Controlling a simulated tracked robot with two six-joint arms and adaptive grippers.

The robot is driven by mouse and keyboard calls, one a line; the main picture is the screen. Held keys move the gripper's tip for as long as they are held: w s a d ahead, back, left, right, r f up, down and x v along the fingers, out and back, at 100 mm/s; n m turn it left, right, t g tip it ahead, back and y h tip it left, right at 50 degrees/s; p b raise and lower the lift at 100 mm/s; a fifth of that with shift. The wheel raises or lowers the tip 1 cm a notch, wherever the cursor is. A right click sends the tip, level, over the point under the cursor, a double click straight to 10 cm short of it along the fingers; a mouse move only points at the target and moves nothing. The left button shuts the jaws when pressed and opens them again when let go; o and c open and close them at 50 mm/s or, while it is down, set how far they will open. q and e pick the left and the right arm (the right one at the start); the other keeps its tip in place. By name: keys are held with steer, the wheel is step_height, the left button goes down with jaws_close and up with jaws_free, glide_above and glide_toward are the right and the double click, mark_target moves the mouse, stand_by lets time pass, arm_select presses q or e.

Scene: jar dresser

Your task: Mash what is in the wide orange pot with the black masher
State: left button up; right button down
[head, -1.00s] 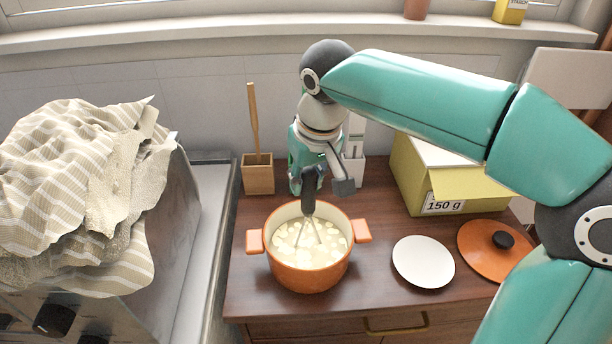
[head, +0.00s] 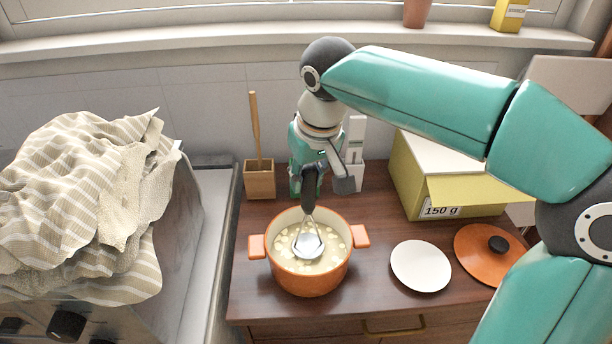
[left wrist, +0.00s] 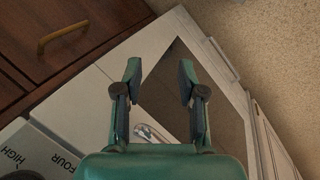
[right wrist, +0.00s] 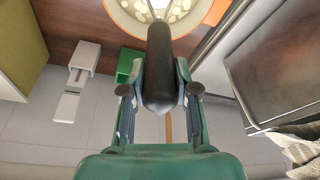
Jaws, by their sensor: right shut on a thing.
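The wide orange pot (head: 308,282) stands on the dresser with pale chunks in cloudy liquid inside; its rim also shows in the right wrist view (right wrist: 112,12). My right gripper (head: 311,182) is above the pot, shut on the black handle of the masher (head: 309,203). The handle fills the middle of the right wrist view (right wrist: 158,75). The masher's metal head shows inside the pot's opening, at or just above the contents; I cannot tell if it touches them. My left gripper (left wrist: 160,85) is open and empty, away from the pot, and outside the head view.
A white plate (head: 421,266) and an orange lid (head: 488,252) lie right of the pot. A yellow box (head: 455,190), a wooden holder (head: 259,182) and a white holder (head: 355,172) stand behind. A striped cloth (head: 85,210) lies on the cooker at left.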

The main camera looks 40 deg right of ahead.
mark_target(307, 197)
steer(key=shift+f, duration=0.2)
step_height(307, 197, down, 5)
steer(key=b, duration=0.4)
steer(key=shift+r, duration=0.15)
step_height(307, 197, up, 5)
steer(key=p, duration=0.4)
stand_by(0.6)
step_height(307, 197, down, 5)
steer(key=b, duration=0.3)
steer(key=shift+b, duration=0.35)
step_height(307, 197, up, 5)
steer(key=p, duration=0.4)
steer(key=shift+f, duration=0.25)
